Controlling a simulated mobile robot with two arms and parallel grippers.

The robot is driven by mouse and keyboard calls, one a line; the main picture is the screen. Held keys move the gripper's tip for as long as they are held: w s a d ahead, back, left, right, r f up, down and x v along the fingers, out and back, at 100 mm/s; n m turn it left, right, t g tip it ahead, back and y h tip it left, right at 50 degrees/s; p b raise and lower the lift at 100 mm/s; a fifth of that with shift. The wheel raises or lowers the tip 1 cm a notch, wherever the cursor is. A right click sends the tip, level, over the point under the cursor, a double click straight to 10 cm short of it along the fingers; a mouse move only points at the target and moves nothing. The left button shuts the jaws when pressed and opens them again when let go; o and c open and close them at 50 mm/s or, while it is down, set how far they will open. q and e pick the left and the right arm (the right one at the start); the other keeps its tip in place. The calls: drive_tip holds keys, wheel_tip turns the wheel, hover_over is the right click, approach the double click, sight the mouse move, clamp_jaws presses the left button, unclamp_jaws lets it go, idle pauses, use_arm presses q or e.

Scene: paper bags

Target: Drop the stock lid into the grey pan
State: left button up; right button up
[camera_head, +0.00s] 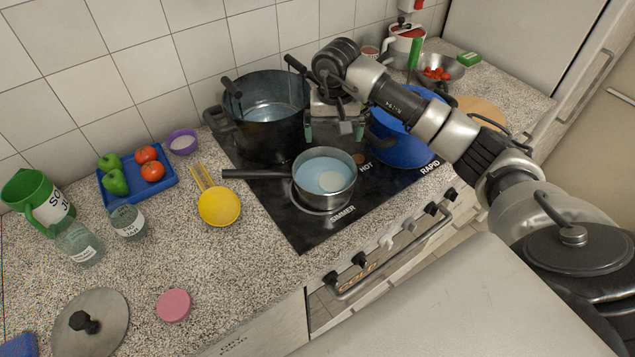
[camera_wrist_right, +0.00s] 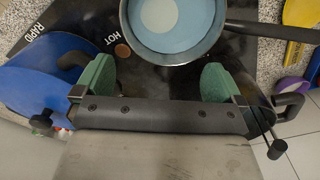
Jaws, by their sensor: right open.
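A round grey lid with a black knob (camera_head: 107,305), the only loose lid I can make out clearly, lies on the counter at the lower left. The grey pan (camera_head: 347,193) stands on the front of the hob, its dark handle pointing left. It has a pale blue inside with a paler disc, and also shows at the top of the right wrist view (camera_wrist_right: 214,44). My right gripper (camera_head: 335,131) is open and empty over the hob, behind the grey pan and beside the dark pot. Its green pads stand apart in the wrist view (camera_wrist_right: 155,81). My left gripper is not visible.
A large dark pot (camera_head: 262,135) stands at the back left of the hob, a blue pan (camera_head: 403,152) at the right. The front counter has free room.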

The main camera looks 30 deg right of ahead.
wheel_tip(320, 180, up, 5)
drive_tip(key=shift+f+b, duration=0.1)
drive_tip(key=shift+b, duration=0.35)
drive_tip(key=shift+a, duration=0.1)
